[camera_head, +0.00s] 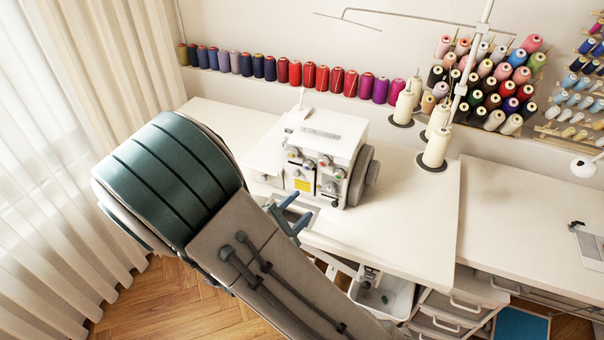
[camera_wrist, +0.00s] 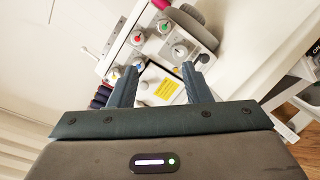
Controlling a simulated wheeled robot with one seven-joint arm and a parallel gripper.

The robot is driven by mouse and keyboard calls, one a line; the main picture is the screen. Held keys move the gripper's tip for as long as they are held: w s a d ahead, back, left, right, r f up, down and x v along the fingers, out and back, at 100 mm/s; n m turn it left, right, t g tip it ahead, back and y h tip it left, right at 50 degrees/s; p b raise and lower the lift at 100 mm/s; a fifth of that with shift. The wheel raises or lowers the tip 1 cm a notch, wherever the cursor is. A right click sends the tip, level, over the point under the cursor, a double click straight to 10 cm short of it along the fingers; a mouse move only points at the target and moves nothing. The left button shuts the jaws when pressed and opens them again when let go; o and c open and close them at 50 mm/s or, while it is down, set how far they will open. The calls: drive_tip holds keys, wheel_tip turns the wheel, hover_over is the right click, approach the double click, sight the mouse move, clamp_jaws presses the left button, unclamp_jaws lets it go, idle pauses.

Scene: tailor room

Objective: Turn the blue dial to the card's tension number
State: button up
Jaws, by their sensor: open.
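The white sewing machine (camera_head: 326,150) stands on the table with several small coloured dials on its front. A small dial with a bluish mark (camera_wrist: 139,61) sits just beyond my left fingertip. A yellow card (camera_wrist: 167,89) is on the machine's front; it also shows in the head view (camera_head: 303,185), and its print is too small to read. My gripper (camera_wrist: 159,68) is open and empty, in front of the machine and apparently apart from the dials.
The white table (camera_head: 405,225) is clear right of the machine. Cream thread cones (camera_head: 435,150) stand behind it on a thread stand. A row of coloured spools (camera_head: 310,76) lines the wall. A drawer unit (camera_head: 455,312) is below the table, and curtains (camera_head: 50,150) hang at left.

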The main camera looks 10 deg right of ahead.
sight(306, 168)
drive_tip(key=w+a+f+n+t+y, duration=0.1)
drive_tip(key=w+a+n+t+y, duration=0.1)
drive_tip(key=a+n+t, duration=0.15)
drive_tip(key=shift+m+g, duration=0.25)
drive_tip(key=p+x, duration=0.2)
drive_tip(key=x, duration=1.1)
drive_tip(key=shift+d, duration=0.1)
clamp_jaws()
